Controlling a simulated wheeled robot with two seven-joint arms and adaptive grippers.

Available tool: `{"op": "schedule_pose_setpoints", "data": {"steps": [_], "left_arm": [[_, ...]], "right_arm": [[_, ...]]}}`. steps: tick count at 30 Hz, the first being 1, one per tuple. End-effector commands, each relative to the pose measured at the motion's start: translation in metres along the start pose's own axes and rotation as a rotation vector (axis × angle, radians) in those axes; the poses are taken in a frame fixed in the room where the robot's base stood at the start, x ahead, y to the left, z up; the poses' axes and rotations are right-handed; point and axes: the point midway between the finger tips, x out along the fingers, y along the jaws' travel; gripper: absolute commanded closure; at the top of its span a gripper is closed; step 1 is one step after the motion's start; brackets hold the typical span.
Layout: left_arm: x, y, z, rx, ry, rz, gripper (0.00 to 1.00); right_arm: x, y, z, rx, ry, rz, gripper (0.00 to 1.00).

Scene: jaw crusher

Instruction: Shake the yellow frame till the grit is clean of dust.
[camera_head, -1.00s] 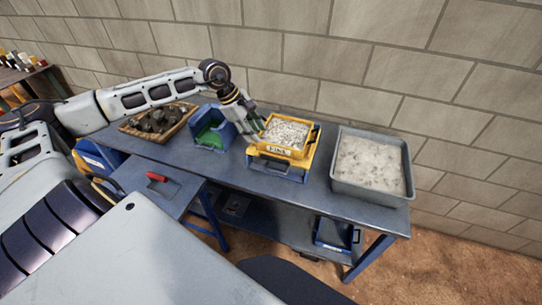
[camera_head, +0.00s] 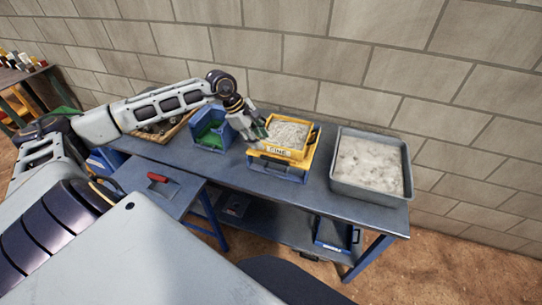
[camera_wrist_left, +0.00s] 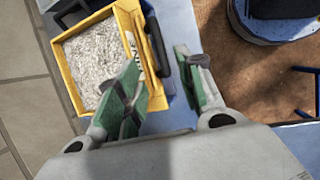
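The yellow frame (camera_head: 297,154), labelled FINE, sits on a blue base (camera_head: 278,170) on the bench and holds pale grey grit (camera_head: 289,133). My left gripper (camera_head: 261,131) is at the frame's left side. In the left wrist view the fingers of the gripper (camera_wrist_left: 160,58) are apart. One finger overlaps the corner of the yellow frame (camera_wrist_left: 72,83) and its grit (camera_wrist_left: 98,55); the other is outside the labelled wall, past a dark handle (camera_wrist_left: 156,48). I cannot tell whether either finger touches the frame. My right gripper is not in view.
A grey tray of pale material (camera_head: 340,186) stands to the right. A blue box with a green inside (camera_head: 212,135) and a wooden tray of dark rocks (camera_head: 150,132) are to the left. A brick wall (camera_head: 400,70) rises behind the bench (camera_head: 325,200).

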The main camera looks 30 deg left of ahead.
Motion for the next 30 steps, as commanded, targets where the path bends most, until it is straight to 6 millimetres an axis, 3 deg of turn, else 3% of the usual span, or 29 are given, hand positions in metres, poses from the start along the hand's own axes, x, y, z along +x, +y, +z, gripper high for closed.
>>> {"op": "schedule_pose_setpoints", "data": {"steps": [30], "left_arm": [[0.084,0.0,0.001,-0.001,-0.002,0.0,0.63]], "right_arm": [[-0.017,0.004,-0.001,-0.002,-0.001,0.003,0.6]]}}
